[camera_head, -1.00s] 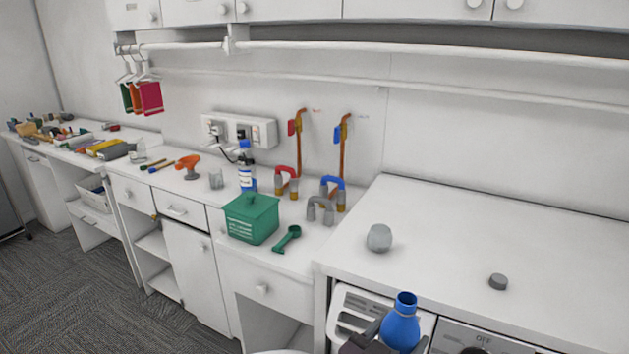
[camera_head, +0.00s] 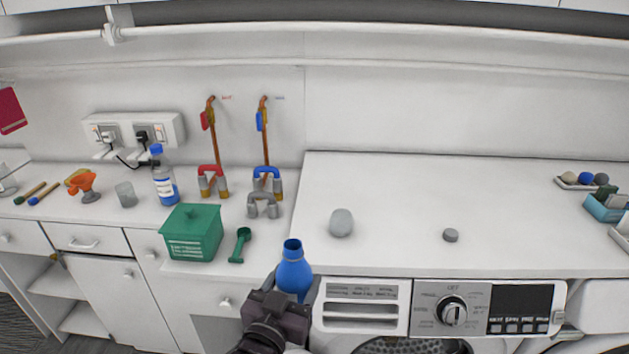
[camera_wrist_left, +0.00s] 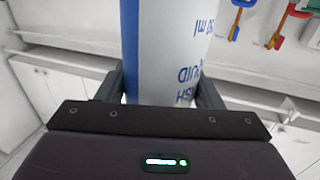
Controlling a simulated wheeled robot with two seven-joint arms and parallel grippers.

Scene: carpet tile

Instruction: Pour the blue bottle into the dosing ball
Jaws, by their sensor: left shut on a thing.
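The blue bottle (camera_head: 293,268) is upright in front of the worktop's front edge, its open mouth at the top without a cap. My left gripper (camera_head: 293,289) is shut around its lower body. In the left wrist view the bottle (camera_wrist_left: 172,50) stands between the two fingers, showing a white label with blue print; its top is out of that view. The dosing ball (camera_head: 341,223) is a small grey-white rounded cup on the worktop, to the right of the bottle and farther back. The two are apart. My right gripper is not in view.
A grey cap (camera_head: 450,235) lies on the white worktop (camera_head: 500,200), right of the ball. Below is a washing machine (camera_head: 450,310). The worktop around the ball is clear.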

